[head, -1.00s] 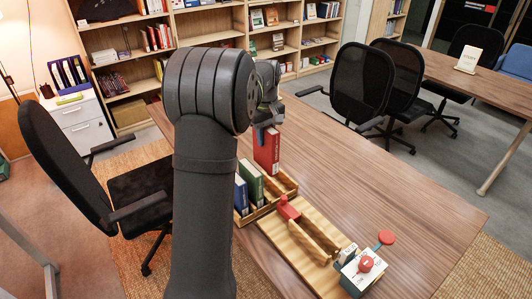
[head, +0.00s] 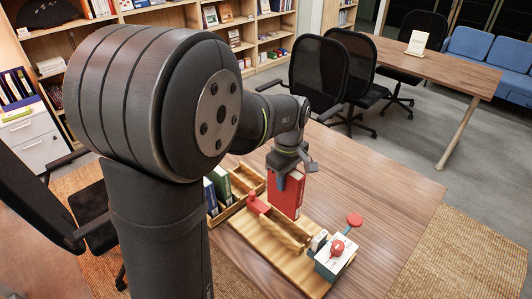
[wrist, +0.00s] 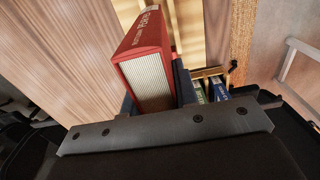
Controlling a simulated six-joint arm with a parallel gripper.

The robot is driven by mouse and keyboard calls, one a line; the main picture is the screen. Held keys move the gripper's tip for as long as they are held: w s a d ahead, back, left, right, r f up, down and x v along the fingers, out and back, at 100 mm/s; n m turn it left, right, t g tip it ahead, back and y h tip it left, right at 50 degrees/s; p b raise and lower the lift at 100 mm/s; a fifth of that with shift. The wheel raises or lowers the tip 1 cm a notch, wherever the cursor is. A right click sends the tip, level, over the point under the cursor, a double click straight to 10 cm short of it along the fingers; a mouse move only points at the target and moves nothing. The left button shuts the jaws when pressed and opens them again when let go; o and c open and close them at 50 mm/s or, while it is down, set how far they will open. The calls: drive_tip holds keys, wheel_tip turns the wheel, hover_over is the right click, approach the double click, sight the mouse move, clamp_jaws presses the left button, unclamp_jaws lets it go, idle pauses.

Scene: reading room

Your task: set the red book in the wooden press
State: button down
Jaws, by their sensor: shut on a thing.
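The red book (head: 286,194) hangs upright in my gripper (head: 289,176), which is shut on its upper part. The wooden press (head: 268,244) lies on the table, with a pale slatted base, upright boards and a red block (head: 256,202) at its far-left end. The book shows just beyond the press's far edge and is not between its boards; its height above the table is hard to tell. In the wrist view the red book (wrist: 148,52) sits between dark blue fingers, with its white page edge towards the camera.
A wooden rack (head: 239,204) with a green book (head: 218,184) and a blue book (head: 209,197) stands left of the press. A teal-and-white box (head: 330,266) with red round parts is at the press's near-right end. The table's right side is clear.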

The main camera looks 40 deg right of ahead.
sight(287, 206)
drive_tip(key=shift+s+a+f, duration=0.15)
drive_tip(key=shift+s+f, duration=0.05)
drive_tip(key=shift+s, duration=0.25)
drive_tip(key=shift+s+a+f, duration=0.15)
drive_tip(key=shift+s, duration=0.25)
drive_tip(key=shift+f, duration=2)
drive_tip(key=shift+f, duration=1.45)
wheel_tip(287, 206, down, 2)
drive_tip(key=shift+f, duration=0.15)
drive_tip(key=c, duration=1)
unclamp_jaws()
drive_tip(key=shift+c, duration=0.2)
